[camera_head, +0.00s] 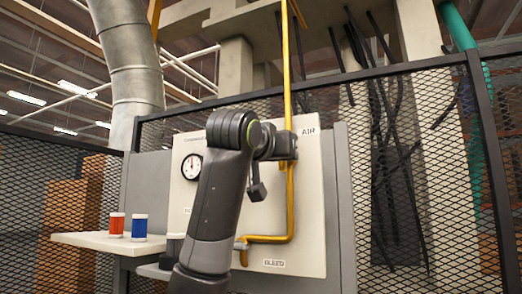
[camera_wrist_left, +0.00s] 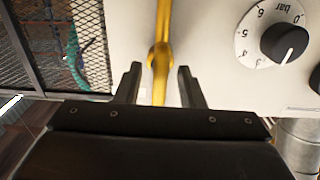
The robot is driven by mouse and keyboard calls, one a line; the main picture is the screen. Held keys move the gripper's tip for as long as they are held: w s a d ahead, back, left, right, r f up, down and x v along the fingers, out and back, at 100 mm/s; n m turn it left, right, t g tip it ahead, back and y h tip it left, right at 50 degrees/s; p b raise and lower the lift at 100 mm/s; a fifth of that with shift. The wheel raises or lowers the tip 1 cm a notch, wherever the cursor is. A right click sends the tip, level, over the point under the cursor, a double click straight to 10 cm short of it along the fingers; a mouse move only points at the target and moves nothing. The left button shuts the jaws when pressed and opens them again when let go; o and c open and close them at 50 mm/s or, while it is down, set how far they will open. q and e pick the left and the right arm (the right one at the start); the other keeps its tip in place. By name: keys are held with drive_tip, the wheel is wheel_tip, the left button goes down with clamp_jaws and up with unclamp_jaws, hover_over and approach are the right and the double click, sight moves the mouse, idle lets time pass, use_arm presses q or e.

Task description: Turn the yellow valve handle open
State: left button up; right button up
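A yellow pipe (camera_head: 287,70) runs down the front of a pale panel marked AIR and bends left near the bottom. My left gripper (camera_head: 284,148) is at this pipe, right of the panel's middle. In the left wrist view my left gripper (camera_wrist_left: 159,78) is open, one finger on each side of a yellow bar (camera_wrist_left: 162,25) with a rounded bulge. There are gaps between the bar and both fingers. I cannot tell whether this bar is the valve handle or the pipe; my wrist hides that spot in the head view. My right gripper is not in view.
A round gauge (camera_head: 191,167) is on the panel (camera_head: 309,210); a dial with a black knob (camera_wrist_left: 284,41) shows in the wrist view. A red can (camera_head: 117,224) and a blue can (camera_head: 139,227) stand on a side shelf (camera_head: 85,239). Mesh fencing (camera_head: 410,150) surrounds the panel.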

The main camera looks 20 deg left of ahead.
use_arm(q)
drive_tip(key=s+a+b, duration=0.1)
drive_tip(key=s+b, duration=0.6)
drive_tip(key=s, duration=0.9)
drive_tip(key=shift+a+b, duration=0.15)
drive_tip(key=shift+b, duration=0.2)
